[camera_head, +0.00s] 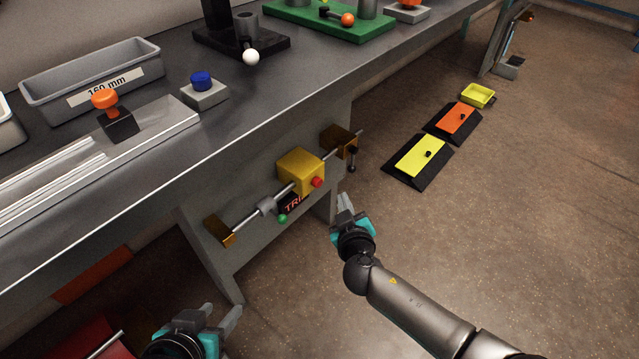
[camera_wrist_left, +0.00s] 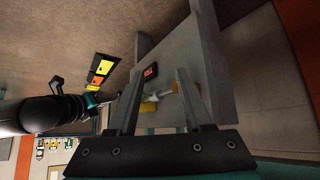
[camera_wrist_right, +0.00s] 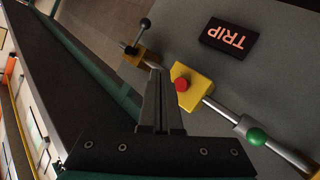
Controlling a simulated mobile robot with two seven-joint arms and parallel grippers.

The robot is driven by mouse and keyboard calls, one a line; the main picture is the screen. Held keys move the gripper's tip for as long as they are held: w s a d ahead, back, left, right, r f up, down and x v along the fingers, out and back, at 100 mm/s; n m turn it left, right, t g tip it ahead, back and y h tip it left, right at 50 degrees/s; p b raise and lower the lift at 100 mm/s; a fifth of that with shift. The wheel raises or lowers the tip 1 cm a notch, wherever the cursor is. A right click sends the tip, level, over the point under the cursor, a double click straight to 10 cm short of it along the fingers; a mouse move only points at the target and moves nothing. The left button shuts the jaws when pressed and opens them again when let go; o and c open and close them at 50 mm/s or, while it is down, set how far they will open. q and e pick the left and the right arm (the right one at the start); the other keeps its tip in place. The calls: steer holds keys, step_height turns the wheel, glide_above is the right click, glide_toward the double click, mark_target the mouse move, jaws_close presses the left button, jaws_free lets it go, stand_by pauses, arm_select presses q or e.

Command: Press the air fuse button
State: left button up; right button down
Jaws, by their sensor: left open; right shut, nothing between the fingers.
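A yellow block (camera_head: 300,172) sits on a metal pipe (camera_head: 246,222) along the bench's front panel. A red button (camera_head: 317,182) sticks out of the block, and a green knob (camera_head: 283,218) sits lower left on the line. A dark sign (camera_wrist_right: 229,37) reads TRIP in lit red letters. My right gripper (camera_head: 343,202) is shut and empty, to the right of and below the block. In the right wrist view its fingertips (camera_wrist_right: 155,75) appear just left of the red button (camera_wrist_right: 181,84); contact cannot be told. My left gripper (camera_head: 222,310) is open and empty, low at the left.
A black-ball lever (camera_head: 352,154) is at the pipe's right end, by a brass bracket (camera_head: 338,139). The bench top (camera_head: 300,88) holds a grey bin (camera_head: 92,80), a blue button box (camera_head: 203,91) and other fittings. Yellow and orange plates (camera_head: 424,157) lie on the open floor.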

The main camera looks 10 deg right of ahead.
mark_target(317, 183)
arm_select(q)
steer(key=shift+w+d+t+h+b, duration=0.3)
steer(key=shift+w+d+t, duration=0.15)
steer(key=shift+d, duration=0.2)
steer(key=shift+w+d+t+h+b, duration=0.2)
steer(key=shift+w+d+t+b, duration=0.15)
steer(key=shift+d+t, duration=0.25)
arm_select(e)
steer(key=shift+w+a, duration=1.25)
steer(key=shift+w, duration=0.3)
arm_select(q)
steer(key=shift+r, duration=0.1)
steer(key=shift+s+f, duration=0.1)
steer(key=shift+f, duration=0.1)
arm_select(e)
steer(key=shift+w, duration=0.1)
arm_select(q)
steer(key=shift+f, duration=0.15)
arm_select(e)
steer(key=shift+w+a, duration=0.25)
